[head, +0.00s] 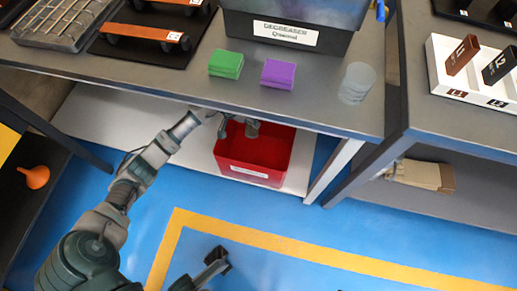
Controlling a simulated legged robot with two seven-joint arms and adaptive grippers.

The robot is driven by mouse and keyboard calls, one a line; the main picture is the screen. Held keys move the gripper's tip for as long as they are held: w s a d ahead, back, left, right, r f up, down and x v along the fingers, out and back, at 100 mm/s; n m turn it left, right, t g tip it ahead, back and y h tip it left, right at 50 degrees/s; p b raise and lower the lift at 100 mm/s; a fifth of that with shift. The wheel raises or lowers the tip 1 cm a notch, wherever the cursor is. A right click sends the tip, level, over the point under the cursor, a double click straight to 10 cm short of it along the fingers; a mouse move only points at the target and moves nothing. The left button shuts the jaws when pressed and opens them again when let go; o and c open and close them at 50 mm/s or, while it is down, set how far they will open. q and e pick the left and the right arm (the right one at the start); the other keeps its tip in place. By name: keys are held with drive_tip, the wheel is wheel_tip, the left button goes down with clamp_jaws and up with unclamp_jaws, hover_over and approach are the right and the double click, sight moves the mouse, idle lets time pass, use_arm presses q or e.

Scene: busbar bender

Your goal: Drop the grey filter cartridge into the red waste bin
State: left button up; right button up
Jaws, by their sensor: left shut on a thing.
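The red waste bin (253,169) stands on the white lower shelf under the bench, with its open top facing up and a white label on its front. My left gripper (238,124) reaches in under the bench edge, over the back of the bin's opening. It is shut on a small grey piece (252,129), which looks like the grey filter cartridge. The bench edge and the gripper partly hide it. My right gripper (217,262) is low in the picture over the blue floor, away from the bin. Its jaws are too small and dark to read.
On the bench (310,108) are a green block (225,64), a purple block (278,73), a translucent cylinder (356,83) and a labelled degreaser tank (290,35). The bench's front edge overhangs the bin. A bench leg (334,170) stands right of the bin.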

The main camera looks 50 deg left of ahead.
use_arm(q)
drive_tip(key=shift+d+f, duration=0.2)
drive_tip(key=shift+f, duration=0.05)
drive_tip(key=o, duration=1.6)
drive_tip(key=shift+a, duration=0.15)
drive_tip(key=v, duration=0.7)
drive_tip(key=shift+s+a, duration=0.15)
